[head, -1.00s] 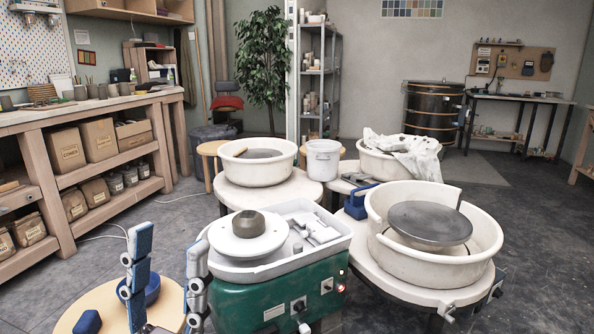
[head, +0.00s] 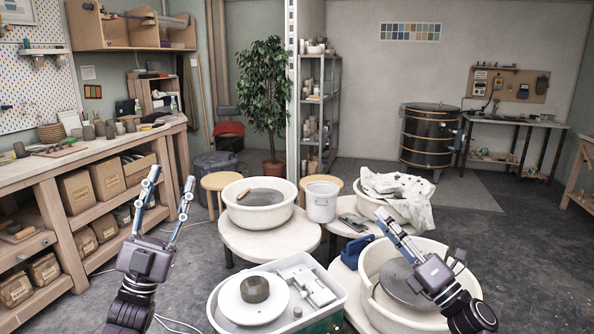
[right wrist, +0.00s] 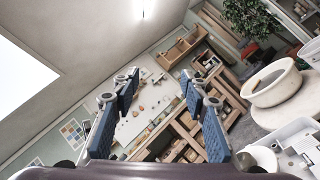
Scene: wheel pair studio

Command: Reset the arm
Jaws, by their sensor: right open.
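My left gripper (head: 170,184) stands upright at the lower left of the head view, its two fingers spread apart with nothing between them. It is in front of the wooden workbench, left of the wheels. My right gripper (head: 383,214) shows side-on at the lower right, fingers pointing up and left, in front of the large wheel basin (head: 440,252), part of which it hides. In the right wrist view its fingers (right wrist: 165,88) are wide apart and empty. The task names no object.
The nearest wheel's white tray (head: 327,277) carries a white disc with a grey-brown lump (head: 255,289). Another basin (head: 262,219), a white bucket (head: 321,207) and a cloth-draped basin (head: 372,207) stand behind. The workbench (head: 50,177) lines the left. Dark floor is open at the right.

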